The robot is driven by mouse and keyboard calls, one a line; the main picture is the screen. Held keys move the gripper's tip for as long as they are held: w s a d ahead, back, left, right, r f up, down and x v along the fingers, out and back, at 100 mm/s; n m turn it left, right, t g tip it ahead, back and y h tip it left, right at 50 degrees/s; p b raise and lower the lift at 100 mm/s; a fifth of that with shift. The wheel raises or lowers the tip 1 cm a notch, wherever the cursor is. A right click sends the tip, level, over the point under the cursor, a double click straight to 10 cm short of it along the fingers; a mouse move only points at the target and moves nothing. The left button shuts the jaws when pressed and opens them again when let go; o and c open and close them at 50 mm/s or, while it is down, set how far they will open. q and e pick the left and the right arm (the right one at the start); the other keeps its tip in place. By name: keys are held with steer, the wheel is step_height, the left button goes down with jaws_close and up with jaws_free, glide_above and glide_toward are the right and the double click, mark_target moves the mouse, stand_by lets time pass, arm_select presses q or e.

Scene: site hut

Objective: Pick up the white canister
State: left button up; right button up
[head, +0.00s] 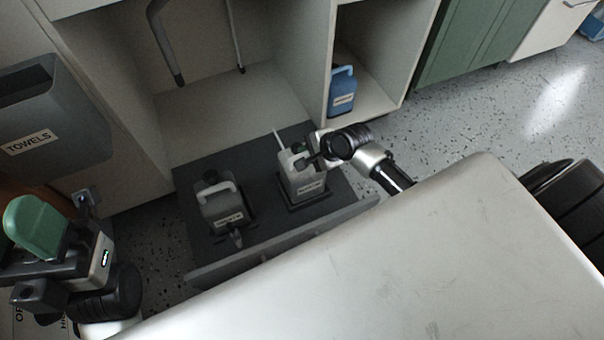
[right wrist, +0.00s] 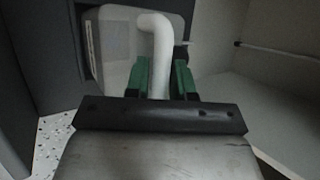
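The white canister (head: 302,184), off-white with a label on its front, stands in a dark square holder on the pull-out shelf under the counter. My right gripper (head: 302,161) is at its top. In the right wrist view, the green fingers of this gripper (right wrist: 160,82) lie close along both sides of the white handle (right wrist: 160,42), with no clear gap, so it looks shut on it. The canister body (right wrist: 113,55) shows behind the handle. My left gripper (head: 38,228) is at the far left, away from the canisters; its finger gap is hidden.
A grey canister (head: 222,205) with a pale handle stands left on the same dark shelf (head: 258,232). A blue container (head: 342,92) stands in the right-hand compartment. A towel bin (head: 35,110) hangs at left. Cabinet walls (head: 318,60) rise behind.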

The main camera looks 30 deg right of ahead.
steer(key=shift+w+a+f, duration=0.1)
steer(key=shift+w+f, duration=0.05)
steer(key=shift+f, duration=0.05)
steer(key=shift+c, duration=0.3)
jaws_close()
steer(key=shift+r, duration=0.2)
